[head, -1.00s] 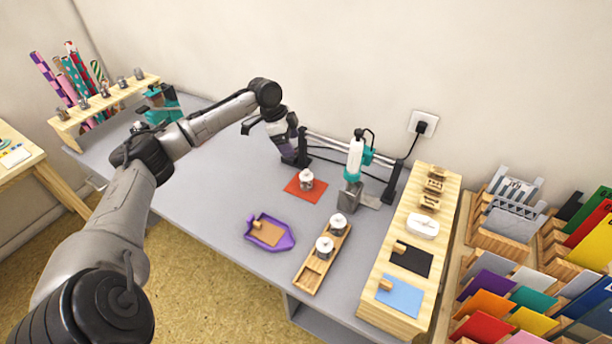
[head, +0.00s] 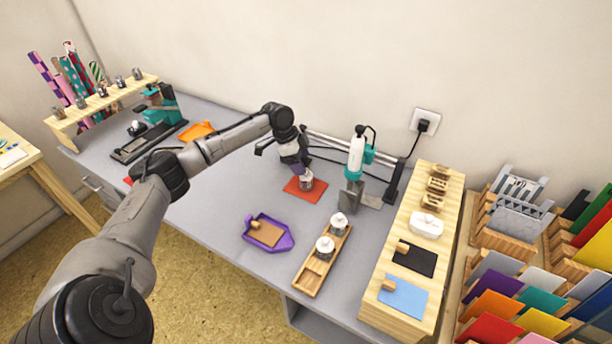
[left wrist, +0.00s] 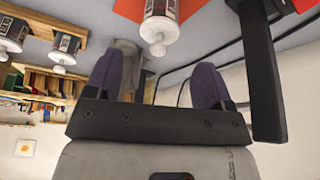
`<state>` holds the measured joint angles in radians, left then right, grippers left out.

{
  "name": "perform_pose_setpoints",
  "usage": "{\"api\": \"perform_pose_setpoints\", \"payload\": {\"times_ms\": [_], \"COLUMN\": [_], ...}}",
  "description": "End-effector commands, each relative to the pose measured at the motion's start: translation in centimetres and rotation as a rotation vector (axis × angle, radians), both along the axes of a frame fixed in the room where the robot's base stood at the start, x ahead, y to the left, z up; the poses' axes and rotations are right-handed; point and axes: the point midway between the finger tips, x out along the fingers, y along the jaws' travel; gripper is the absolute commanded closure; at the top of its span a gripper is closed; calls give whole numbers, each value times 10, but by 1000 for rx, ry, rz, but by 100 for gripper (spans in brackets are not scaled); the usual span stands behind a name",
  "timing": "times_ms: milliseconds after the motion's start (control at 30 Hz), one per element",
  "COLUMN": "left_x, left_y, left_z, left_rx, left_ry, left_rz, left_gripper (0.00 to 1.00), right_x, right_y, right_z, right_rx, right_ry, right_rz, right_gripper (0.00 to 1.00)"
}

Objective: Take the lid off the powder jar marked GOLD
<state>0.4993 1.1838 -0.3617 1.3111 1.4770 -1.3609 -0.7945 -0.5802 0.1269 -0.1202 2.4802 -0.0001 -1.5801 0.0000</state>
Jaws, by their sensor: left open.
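A white jar with a knobbed lid (head: 306,184) stands on the red mat (head: 291,191). In the left wrist view the jar (left wrist: 160,22) appears upside down, with a dark label too small to read and a round knob on its white lid. My left gripper (head: 301,171) is just above and beside this jar. In the left wrist view its purple fingers (left wrist: 155,78) are apart with nothing between them, and the lid knob is just beyond them. Two similar jars (head: 339,221) (head: 325,246) stand in a wooden tray (head: 311,276); I cannot read their labels. My right gripper is not in view.
A teal and white tool on a stand (head: 355,168) is close right of the gripper. A purple tray (head: 284,243) lies in front. A long wooden rack (head: 376,304) runs along the right. An orange sheet (head: 197,131) lies at the back left.

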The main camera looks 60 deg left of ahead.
Motion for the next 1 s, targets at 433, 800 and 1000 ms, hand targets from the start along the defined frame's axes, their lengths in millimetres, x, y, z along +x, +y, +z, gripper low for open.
{"api": "perform_pose_setpoints", "payload": {"times_ms": [433,800,1000], "left_x": [13,12,12], "left_y": [-12,-12,-12], "left_z": [-38,-38,-38], "left_rx": [0,0,0], "left_ry": [-1,0,0], "left_rz": [0,1,1], "left_gripper": [24,48,68], "right_x": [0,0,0], "right_y": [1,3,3], "right_z": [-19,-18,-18], "right_rx": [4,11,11], "right_ry": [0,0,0], "right_rz": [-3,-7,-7], "right_gripper": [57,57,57]}}
